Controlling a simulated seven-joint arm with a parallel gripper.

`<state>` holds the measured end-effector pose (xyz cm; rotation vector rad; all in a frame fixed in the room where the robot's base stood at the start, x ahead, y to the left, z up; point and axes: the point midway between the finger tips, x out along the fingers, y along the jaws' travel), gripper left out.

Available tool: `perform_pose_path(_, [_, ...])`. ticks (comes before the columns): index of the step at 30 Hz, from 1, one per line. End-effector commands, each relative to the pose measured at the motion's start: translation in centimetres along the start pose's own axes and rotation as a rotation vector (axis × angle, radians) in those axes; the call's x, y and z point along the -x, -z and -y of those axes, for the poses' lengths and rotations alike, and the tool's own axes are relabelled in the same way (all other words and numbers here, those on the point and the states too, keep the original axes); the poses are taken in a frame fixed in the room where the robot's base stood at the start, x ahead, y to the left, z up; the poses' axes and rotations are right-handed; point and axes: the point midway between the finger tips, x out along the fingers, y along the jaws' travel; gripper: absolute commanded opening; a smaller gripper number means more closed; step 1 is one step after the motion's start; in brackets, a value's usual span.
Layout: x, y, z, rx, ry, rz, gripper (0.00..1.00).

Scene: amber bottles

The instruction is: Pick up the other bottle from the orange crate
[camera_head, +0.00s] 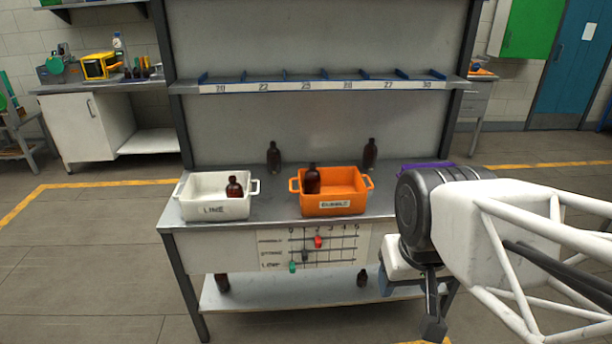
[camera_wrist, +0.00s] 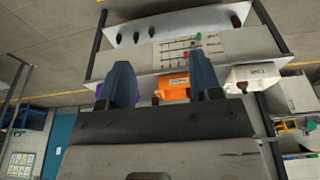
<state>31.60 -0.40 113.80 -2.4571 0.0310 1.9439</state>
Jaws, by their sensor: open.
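The orange crate (camera_head: 345,208) stands on the bench top, right of its middle. One dark amber bottle (camera_head: 312,180) is upright inside it, at the left; I see no second bottle in it. The crate also shows in the wrist view (camera_wrist: 172,83), partly hidden behind a finger. My gripper (camera_wrist: 163,82) is open and empty, its two fingers spread. It is apart from the crate; in the head view my arm is at the right, in front of the bench's right end.
A white crate (camera_head: 203,208) with a bottle (camera_head: 235,187) stands at the left. Two bottles (camera_head: 274,157) (camera_head: 370,154) stand behind the crates. A purple crate (camera_head: 412,167) is partly behind my arm. A numbered shelf (camera_head: 320,86) spans above; bottles (camera_head: 362,278) stand on the lower shelf.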

Motion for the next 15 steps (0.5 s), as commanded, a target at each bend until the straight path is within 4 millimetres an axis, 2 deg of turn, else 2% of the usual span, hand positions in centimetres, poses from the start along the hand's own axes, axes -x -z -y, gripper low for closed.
perform_pose_path(9, [0.1,0.2,0.0,0.004,0.000,0.001,0.59])
perform_pose_path(15, [0.5,1.9,0.1,0.035,0.001,0.007,0.59])
